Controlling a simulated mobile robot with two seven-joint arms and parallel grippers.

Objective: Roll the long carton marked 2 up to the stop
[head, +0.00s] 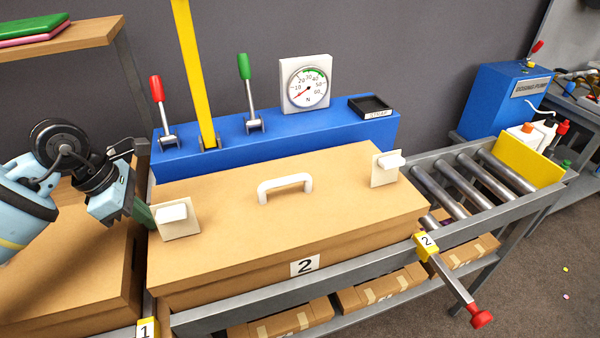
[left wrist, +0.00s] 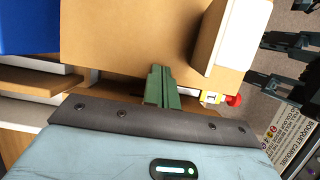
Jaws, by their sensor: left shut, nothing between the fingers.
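The long carton marked 2 (head: 300,215) lies flat on the roller conveyor, with a white handle (head: 285,186) on its lid and a white latch at each end. Bare rollers (head: 455,185) lie to its right, up to a yellow end plate (head: 529,159) that looks like the stop. A gap separates carton and plate. My left gripper (head: 143,213) is at the carton's left end, its green fingers shut and empty. The fingers (left wrist: 160,88) also show against cardboard in the left wrist view. I cannot tell whether they touch it. My right gripper is not in view.
Another carton (head: 70,265) lies at left, near tag 1 (head: 147,328). A blue console (head: 290,138) with levers, gauge and a yellow post stands behind. Small boxes sit below.

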